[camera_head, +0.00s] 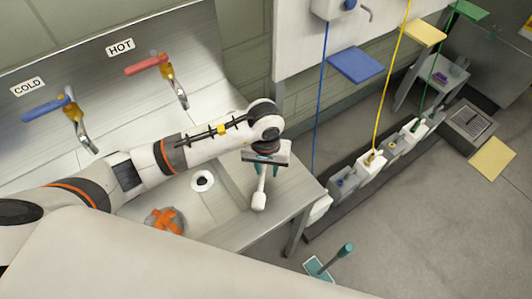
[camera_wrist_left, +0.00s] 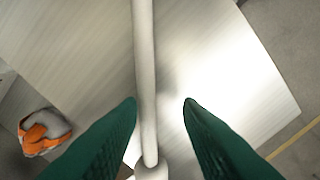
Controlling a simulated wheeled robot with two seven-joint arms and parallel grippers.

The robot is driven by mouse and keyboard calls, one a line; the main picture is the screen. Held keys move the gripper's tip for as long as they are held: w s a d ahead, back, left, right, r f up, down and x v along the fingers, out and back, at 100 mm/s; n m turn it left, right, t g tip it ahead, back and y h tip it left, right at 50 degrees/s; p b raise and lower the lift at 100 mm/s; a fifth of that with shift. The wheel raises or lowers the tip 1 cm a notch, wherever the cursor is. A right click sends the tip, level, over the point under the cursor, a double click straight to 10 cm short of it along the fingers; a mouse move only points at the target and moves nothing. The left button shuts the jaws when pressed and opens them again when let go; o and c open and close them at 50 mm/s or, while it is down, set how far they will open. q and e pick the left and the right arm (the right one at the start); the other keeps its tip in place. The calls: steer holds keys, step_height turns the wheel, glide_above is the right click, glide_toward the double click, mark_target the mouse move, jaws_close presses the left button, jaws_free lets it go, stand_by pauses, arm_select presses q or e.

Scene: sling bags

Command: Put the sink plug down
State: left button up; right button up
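My left gripper (camera_head: 264,172) points down over the right part of the steel counter. Its green fingers (camera_wrist_left: 161,103) stand apart in the left wrist view. A pale rod (camera_wrist_left: 145,80) with a rounded end (camera_wrist_left: 152,172) runs between them; a gap shows at the right fingertip, and contact on the left is unclear. In the head view a white stemmed piece (camera_head: 259,200) shows below the gripper. I cannot tell if this is the sink plug. A white ring with a dark centre (camera_head: 202,180), drain or plug, lies left of the gripper. My right gripper is out of view.
An orange and grey object (camera_head: 165,221) sits to the left, near my arm. Cold (camera_head: 72,119) and hot (camera_head: 170,82) taps stand behind. The counter's right corner is close to the gripper. A teal-handled item (camera_head: 320,268) lies on the floor beyond.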

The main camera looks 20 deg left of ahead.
mark_target(265, 173)
arm_select(q)
step_height(265, 173, up, 11)
steer(key=b, duration=0.3)
steer(key=shift+a, duration=0.15)
steer(key=shift+f, duration=0.15)
